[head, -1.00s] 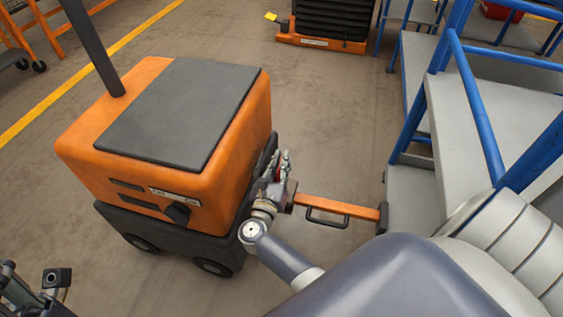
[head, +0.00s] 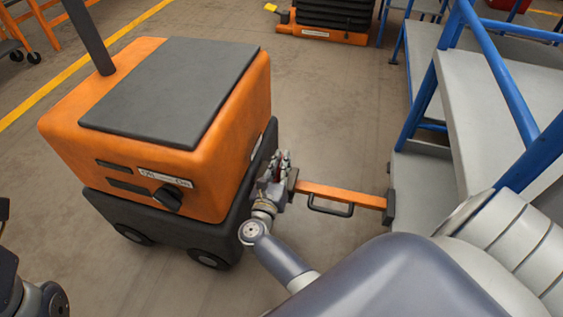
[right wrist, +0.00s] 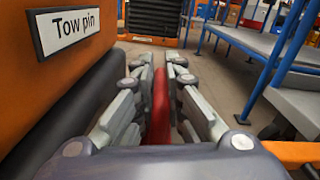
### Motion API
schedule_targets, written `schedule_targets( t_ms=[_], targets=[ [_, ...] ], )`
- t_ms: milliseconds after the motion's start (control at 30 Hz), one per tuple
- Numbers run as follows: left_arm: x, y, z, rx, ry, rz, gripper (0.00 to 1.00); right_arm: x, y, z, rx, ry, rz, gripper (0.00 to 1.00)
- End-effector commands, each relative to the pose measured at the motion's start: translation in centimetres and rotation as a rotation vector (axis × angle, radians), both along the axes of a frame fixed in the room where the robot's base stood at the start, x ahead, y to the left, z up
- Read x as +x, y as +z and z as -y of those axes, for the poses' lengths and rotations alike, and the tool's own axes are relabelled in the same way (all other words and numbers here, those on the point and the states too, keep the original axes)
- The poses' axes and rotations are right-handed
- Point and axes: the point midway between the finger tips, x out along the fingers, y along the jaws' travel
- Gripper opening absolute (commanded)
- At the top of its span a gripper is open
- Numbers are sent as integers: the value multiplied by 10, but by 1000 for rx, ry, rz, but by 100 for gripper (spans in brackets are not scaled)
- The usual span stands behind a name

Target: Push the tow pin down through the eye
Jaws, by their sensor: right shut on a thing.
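My right gripper (head: 274,168) is shut on the red tow pin, which shows as a red bar between the fingers in the right wrist view (right wrist: 160,105). The gripper is beside the rear of the orange tug (head: 235,130), at the near end of the orange drawbar (head: 340,192). The eye and the pin's lower end are hidden, so I cannot tell how deep the pin sits.
Grey steps with blue rails (head: 490,110) stand close on the right. An orange-based black stack (head: 330,25) is at the back. A yellow floor line (head: 75,75) runs at the left.

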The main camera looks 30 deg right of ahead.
Motion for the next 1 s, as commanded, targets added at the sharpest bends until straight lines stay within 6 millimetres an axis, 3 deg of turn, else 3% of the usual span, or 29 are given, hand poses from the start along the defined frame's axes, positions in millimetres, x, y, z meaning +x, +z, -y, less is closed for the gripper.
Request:
schedule_targets(
  t_ms=[33,67,133,567,1000],
  targets=[
    [0,-1,0,0,0,0,36,-5,-9,1,2,-4,-20,0],
    [0,-1,0,0,0,0,36,-5,-9,1,2,-4,-20,17],
    [0,-1,0,0,0,0,36,-5,-9,1,3,-5,-20,31],
    [1,-1,0,-1,0,-4,36,-4,-5,-2,4,-2,-11,31],
    [0,-1,0,0,0,-2,36,-47,-7,-49,4,-5,-15,31]
  ],
)
